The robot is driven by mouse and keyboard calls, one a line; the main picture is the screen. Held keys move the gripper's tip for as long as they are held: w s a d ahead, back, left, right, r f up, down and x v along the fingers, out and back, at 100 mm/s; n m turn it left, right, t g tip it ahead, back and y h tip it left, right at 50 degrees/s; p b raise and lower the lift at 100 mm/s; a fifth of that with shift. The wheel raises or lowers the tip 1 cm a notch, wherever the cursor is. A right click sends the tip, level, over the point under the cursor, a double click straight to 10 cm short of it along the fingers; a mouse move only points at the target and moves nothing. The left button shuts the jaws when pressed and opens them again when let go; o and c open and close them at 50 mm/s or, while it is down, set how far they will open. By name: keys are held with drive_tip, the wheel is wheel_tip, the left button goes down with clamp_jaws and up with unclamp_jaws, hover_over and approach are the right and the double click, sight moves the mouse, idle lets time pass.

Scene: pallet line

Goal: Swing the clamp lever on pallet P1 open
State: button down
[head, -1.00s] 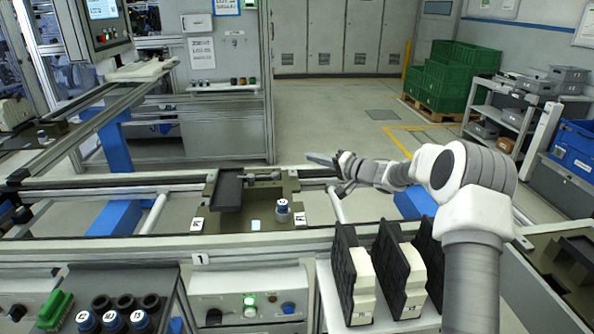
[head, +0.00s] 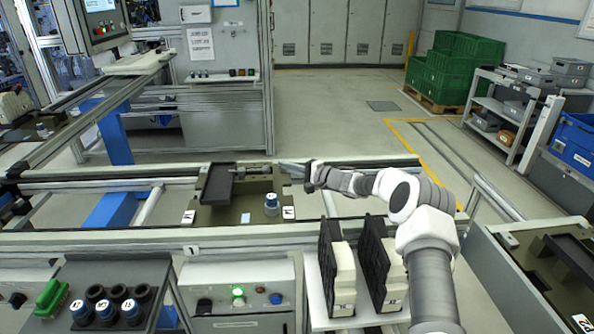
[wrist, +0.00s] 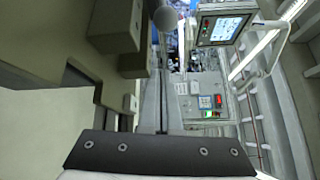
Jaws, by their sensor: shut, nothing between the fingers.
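Pallet P1 (head: 232,214) is an olive plate on the conveyor, with a dark tray-like block on its left. The clamp lever (head: 252,170) is a slim grey bar lying roughly crosswise at the pallet's back edge. My gripper (head: 284,166) is shut and empty, its tip close to the lever's right end; I cannot tell whether they touch. In the wrist view, the shut fingers (wrist: 162,95) show as a narrow grey strip. A round grey knob (wrist: 166,18), probably the lever's, is just beyond them, with olive pallet blocks on the left.
A blue-capped cylinder (head: 271,203) stands on the pallet's right side. Dark upright racks with white blocks (head: 342,280) stand in front, below my arm. Conveyor rails (head: 400,162) run along the back and front. A screen panel (wrist: 222,28) is beyond in the wrist view.

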drive_tip(key=x, duration=0.2)
drive_tip(key=shift+w+a, duration=0.25)
drive_tip(key=shift+a, duration=0.05)
drive_tip(key=shift+s+a+r, duration=0.1)
drive_tip(key=shift+s+a, duration=0.1)
drive_tip(key=shift+s, duration=0.4)
drive_tip(key=shift+s+a+r, duration=0.15)
drive_tip(key=shift+s+a, duration=0.05)
drive_tip(key=shift+s, duration=0.45)
drive_tip(key=shift+s+a+r, duration=0.1)
drive_tip(key=shift+s+a, duration=0.1)
drive_tip(key=shift+s, duration=0.4)
drive_tip(key=shift+s+p, duration=0.1)
drive_tip(key=shift+p, duration=0.2)
drive_tip(key=shift+s, duration=0.25)
